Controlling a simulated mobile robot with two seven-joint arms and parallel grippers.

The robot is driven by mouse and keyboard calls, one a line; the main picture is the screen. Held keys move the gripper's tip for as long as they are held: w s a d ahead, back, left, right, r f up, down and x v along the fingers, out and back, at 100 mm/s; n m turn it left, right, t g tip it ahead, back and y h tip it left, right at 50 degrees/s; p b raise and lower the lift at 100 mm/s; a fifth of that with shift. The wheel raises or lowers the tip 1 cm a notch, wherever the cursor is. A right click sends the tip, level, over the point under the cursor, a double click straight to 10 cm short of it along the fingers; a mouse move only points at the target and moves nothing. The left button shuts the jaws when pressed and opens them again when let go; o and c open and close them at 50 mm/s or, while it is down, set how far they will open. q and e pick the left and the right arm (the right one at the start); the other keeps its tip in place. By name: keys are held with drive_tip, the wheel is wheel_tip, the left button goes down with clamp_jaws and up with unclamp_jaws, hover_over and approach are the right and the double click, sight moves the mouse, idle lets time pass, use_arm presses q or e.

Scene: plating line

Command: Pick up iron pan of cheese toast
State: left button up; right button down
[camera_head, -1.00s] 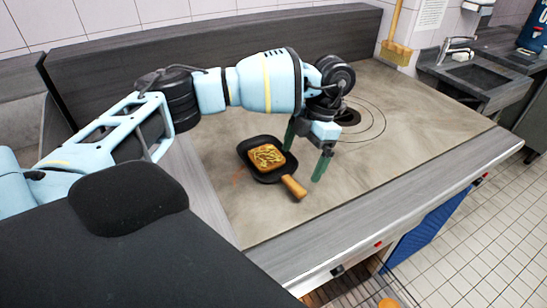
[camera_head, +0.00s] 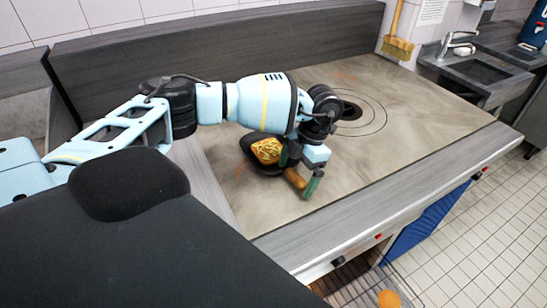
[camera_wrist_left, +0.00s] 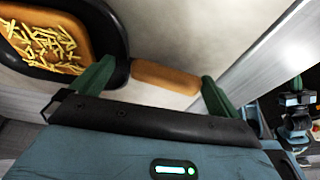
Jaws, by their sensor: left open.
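The black iron pan (camera_head: 248,146) sits on the griddle top, with a slice of cheese toast (camera_head: 266,151) in it and a wooden handle (camera_head: 294,179) pointing toward the front. My left gripper (camera_head: 297,177) is open over the handle, its green fingers toward the handle's two ends. In the left wrist view the handle (camera_wrist_left: 165,78) shows between the fingertips, and the toast (camera_wrist_left: 45,38) lies in the pan at upper left. The gripper and wrist hide part of the pan's right side. I cannot tell whether the fingers touch the handle.
A dark back wall (camera_head: 150,55) stands behind. A brush (camera_head: 397,46) hangs at the back, and a sink (camera_head: 475,68) is at far right.

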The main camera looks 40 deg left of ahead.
use_arm(q)
drive_tip(key=shift+f, duration=0.1)
drive_tip(key=c, duration=1.5)
drive_tip(key=shift+o, duration=0.2)
drive_tip(key=shift+r, duration=0.2)
